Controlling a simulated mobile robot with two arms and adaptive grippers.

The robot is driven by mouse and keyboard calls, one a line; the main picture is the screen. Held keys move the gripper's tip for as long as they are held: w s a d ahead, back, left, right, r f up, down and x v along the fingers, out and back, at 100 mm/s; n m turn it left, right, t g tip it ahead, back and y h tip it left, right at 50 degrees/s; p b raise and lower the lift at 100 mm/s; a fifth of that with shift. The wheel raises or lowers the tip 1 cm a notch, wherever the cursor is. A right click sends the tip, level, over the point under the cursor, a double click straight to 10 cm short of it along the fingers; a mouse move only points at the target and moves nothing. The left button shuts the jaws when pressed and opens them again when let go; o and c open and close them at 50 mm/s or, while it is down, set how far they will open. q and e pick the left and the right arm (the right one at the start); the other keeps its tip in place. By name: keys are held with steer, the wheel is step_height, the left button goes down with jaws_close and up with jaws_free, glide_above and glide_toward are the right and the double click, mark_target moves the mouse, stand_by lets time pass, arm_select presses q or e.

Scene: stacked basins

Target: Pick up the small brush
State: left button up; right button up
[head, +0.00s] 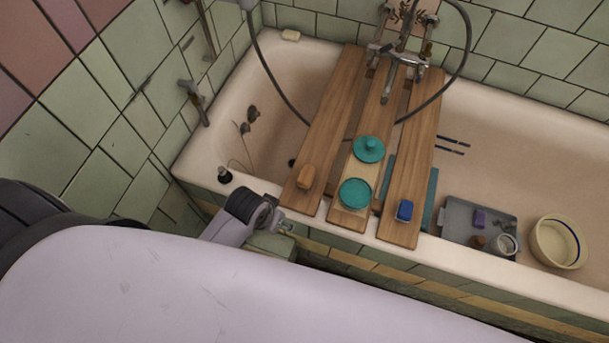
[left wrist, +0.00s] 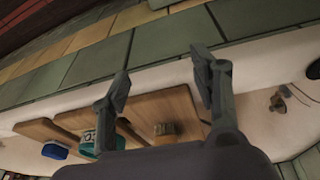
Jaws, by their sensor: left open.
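A small brown wooden block that looks like the small brush (head: 306,176) lies on the left plank of the wooden bath rack (head: 336,110). In the left wrist view the brush (left wrist: 163,129) sits near the plank's end, with its bristles hard to make out. My left gripper (head: 285,230) is low beside the tub's front rim, short of the plank ends and apart from the brush. In the left wrist view its two fingers (left wrist: 163,75) are spread wide with nothing between them. My right gripper is not in view.
A grey tray (head: 455,210) with small items and a cream basin (head: 558,242) are at the right. The tub rim (head: 460,258) runs along the front.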

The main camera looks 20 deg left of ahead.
arm_select(q)
step_height(320, 180, up, 7)
steer(key=w+d, duration=0.3)
step_height(320, 180, up, 12)
steer(key=n+g+y, duration=0.1)
steer(key=g, duration=0.2)
glide_above(306, 173)
steer(key=f, duration=0.8)
steer(key=f+b, duration=0.1)
steer(key=f, duration=0.3)
steer(key=shift+s+a+f, duration=0.15)
steer(key=shift+s+a, duration=0.05)
steer(key=shift+s, duration=0.1)
steer(key=f, duration=0.5)
steer(key=shift+w+d+f, duration=0.1)
steer(key=shift+w+d, duration=0.15)
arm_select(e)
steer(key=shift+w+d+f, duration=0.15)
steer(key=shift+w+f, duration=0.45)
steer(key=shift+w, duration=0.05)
arm_select(q)
steer(key=shift+c, duration=0.4)
steer(key=c, duration=1.2)
